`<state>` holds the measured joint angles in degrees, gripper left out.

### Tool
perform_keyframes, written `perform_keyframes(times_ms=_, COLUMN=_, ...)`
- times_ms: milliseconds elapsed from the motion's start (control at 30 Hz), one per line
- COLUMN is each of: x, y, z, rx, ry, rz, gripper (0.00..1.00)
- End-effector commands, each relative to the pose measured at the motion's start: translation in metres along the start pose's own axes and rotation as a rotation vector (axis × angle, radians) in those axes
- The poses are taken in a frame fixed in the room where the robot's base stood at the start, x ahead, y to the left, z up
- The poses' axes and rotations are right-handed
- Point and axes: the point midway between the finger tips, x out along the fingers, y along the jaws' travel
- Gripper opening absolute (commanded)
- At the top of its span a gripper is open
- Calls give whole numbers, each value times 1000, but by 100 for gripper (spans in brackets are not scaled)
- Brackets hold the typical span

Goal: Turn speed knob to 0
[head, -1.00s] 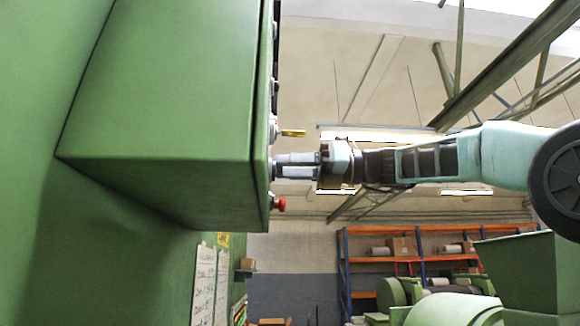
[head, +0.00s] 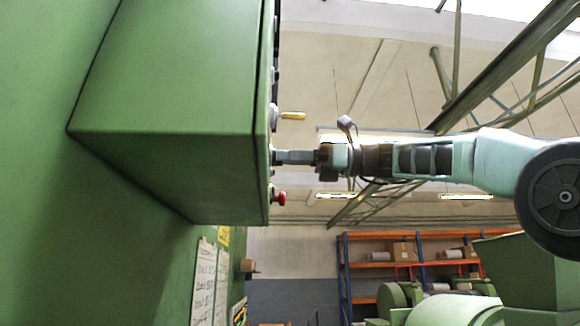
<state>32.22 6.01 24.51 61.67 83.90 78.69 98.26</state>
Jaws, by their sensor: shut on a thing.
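A green control box (head: 165,95) fills the upper left of the head view, seen from its side, with its control face edge-on at the right. My gripper (head: 280,157) comes in level from the right, and its fingertips meet this face between a yellow handle above and a red button below. It is shut on a small control there, in the place of the speed knob. The knob itself is hidden by the fingers and the edge-on view, so its setting cannot be read.
The yellow handle (head: 292,116) juts out just above my fingers. The red button (head: 279,198) juts out just below. Orange shelving (head: 400,236) with boxes and green machines stand at the lower right, well behind. Open air surrounds my arm.

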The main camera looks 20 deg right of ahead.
Motion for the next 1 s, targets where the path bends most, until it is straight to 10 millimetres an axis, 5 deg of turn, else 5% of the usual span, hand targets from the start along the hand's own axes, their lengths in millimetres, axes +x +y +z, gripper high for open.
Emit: perform_keyframes(times_ms=1000, x=0, y=0, z=-4, rx=-966, ry=-49, rz=10, gripper=7)
